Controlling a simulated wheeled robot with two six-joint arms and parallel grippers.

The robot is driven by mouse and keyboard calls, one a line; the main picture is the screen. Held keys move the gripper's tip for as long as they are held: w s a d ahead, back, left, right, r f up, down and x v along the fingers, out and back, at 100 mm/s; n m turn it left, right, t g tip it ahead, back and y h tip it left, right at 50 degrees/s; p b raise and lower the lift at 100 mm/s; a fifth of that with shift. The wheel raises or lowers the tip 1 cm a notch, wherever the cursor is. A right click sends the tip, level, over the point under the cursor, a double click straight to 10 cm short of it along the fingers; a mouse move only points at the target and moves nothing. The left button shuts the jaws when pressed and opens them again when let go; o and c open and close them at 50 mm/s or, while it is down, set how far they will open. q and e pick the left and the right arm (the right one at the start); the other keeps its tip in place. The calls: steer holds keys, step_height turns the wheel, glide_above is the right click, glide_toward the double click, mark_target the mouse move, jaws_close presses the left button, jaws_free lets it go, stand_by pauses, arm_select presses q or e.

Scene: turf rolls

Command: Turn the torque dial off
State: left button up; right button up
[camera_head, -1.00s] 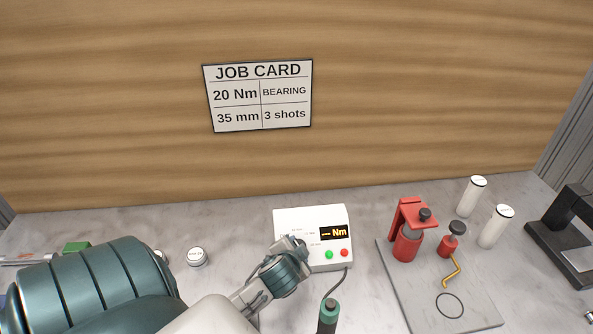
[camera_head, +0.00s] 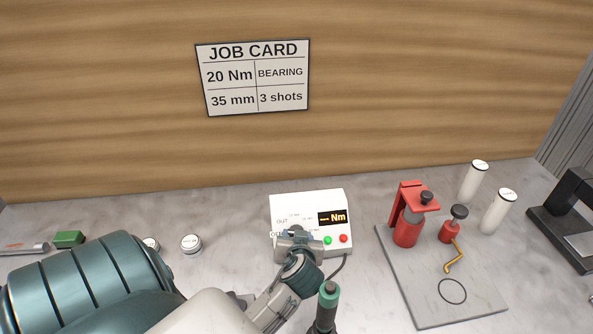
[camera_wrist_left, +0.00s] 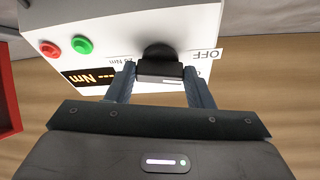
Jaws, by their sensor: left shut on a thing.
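The white torque control box (camera_head: 333,199) stands on the bench, with an amber display (camera_head: 332,218) reading dashes and "Nm". My left gripper (camera_head: 298,237) is at the left part of its front panel. In the left wrist view my left gripper (camera_wrist_left: 160,75) is shut on the black torque dial (camera_wrist_left: 159,53), with a finger on each side of it. An "OFF" label (camera_wrist_left: 206,56) shows beside the dial. My gripper hides the dial in the head view. The dial's exact setting cannot be told. My right gripper is not in view.
A green button (camera_head: 327,240) and red button (camera_head: 344,239) sit right of the dial. A green-topped tool (camera_head: 327,300) stands in front of the box. A plate (camera_head: 450,275) with red fixtures lies right. Small tins (camera_head: 191,244) stand left.

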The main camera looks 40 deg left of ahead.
arm_select(q)
steer(key=shift+d+f+n, duration=0.1)
steer(key=shift+f+n, duration=0.15)
steer(key=shift+n, duration=0.35)
steer(key=shift+c, duration=0.2)
steer(key=o, duration=1)
steer(key=shift+r, duration=0.2)
